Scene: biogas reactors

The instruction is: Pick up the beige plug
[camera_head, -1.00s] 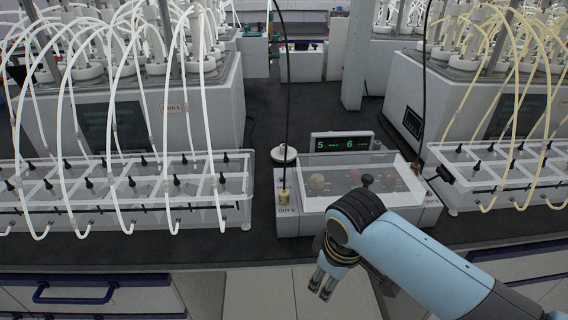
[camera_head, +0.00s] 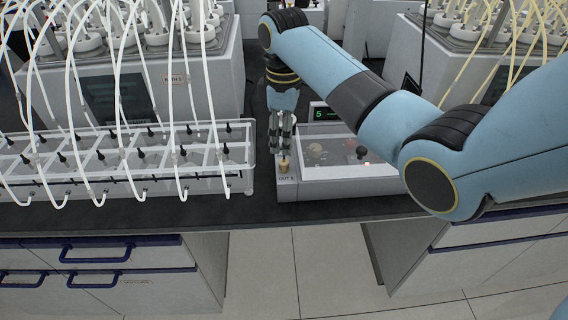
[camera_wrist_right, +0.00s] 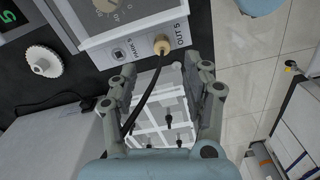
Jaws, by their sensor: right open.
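The beige plug (camera_head: 284,166) sits upright in the socket at the left end of the white control box (camera_head: 340,190). In the right wrist view, the plug (camera_wrist_right: 161,46) is beside the "OUT 5" label, with a black cable running from it between my fingers. My right gripper (camera_head: 282,148) is open and points down just above the plug. In the wrist view, its two fingers (camera_wrist_right: 167,68) are apart on either side of the cable, and the plug head lies just beyond the fingertips. The fingers partly hide the cable in the head view. My left gripper is out of view.
A clear rack with black valves and white tubes (camera_head: 120,190) stands close on the left. A round white cap (camera_wrist_right: 41,60) lies on the dark bench. My right arm covers the box's right side. Drawers (camera_head: 100,265) and open floor are in front.

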